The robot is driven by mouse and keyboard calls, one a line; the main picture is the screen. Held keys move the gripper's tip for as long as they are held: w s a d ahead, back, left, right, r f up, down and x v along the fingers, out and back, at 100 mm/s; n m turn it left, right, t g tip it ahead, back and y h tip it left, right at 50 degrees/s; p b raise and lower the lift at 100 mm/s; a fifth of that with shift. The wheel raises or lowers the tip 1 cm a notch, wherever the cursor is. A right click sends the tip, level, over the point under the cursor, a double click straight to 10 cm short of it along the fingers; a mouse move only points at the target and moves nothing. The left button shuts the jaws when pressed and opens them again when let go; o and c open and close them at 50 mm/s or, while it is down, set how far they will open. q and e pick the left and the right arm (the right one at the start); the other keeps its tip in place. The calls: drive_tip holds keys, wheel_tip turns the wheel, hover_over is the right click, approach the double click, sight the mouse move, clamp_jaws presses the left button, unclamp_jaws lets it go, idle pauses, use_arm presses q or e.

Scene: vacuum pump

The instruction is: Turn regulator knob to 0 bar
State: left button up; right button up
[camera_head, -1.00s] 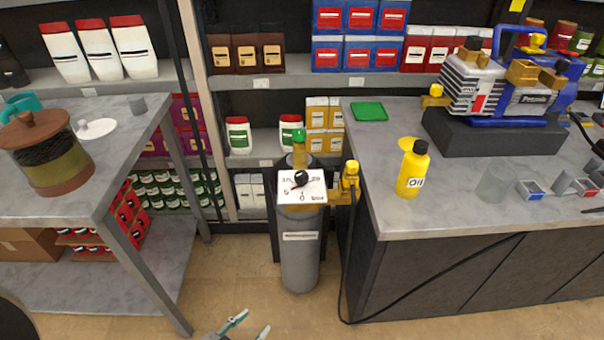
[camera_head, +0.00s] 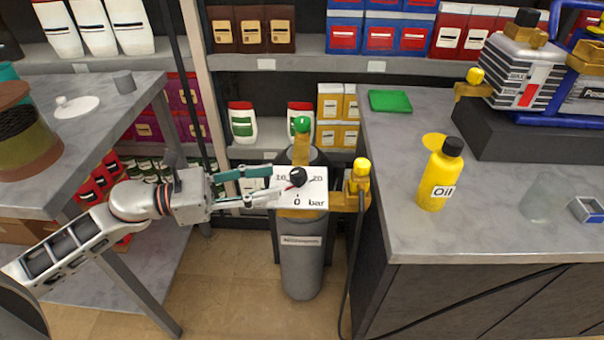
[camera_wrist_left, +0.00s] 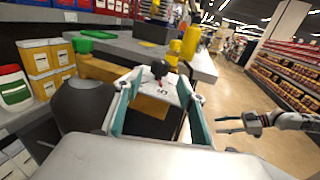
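The regulator knob (camera_head: 298,177) is black with a red pointer, on a white dial plate (camera_head: 316,187) atop a grey cylinder (camera_head: 301,260). The pointer aims to the lower left, toward the covered 5 mark; 0 bar is printed below the knob. My left gripper (camera_head: 277,182) is open, its fingertips just left of the knob over the dial's left edge. In the left wrist view the knob (camera_wrist_left: 159,68) lies ahead between the spread, empty fingers (camera_wrist_left: 155,108); contact cannot be told. My right gripper (camera_wrist_left: 230,124) shows open and empty at the right there.
A green-topped valve (camera_head: 301,126) stands behind the dial and a yellow-capped fitting (camera_head: 361,170) at its right, with a black cable hanging down. The right counter (camera_head: 400,230) bears a yellow oil bottle (camera_head: 441,176). The left table (camera_head: 85,155) stands behind my left arm.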

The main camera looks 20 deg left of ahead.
sight(298, 176)
use_arm(q)
drive_tip(key=x, duration=0.3)
drive_tip(key=p+x, duration=0.1)
drive_tip(key=x, duration=0.2)
drive_tip(key=shift+w+d+r, duration=0.15)
drive_tip(key=shift+r, duration=0.05)
drive_tip(key=shift+w+d+f, duration=0.15)
drive_tip(key=shift+w+d, duration=0.1)
drive_tip(key=shift+d, duration=0.2)
drive_tip(key=c, duration=1.1)
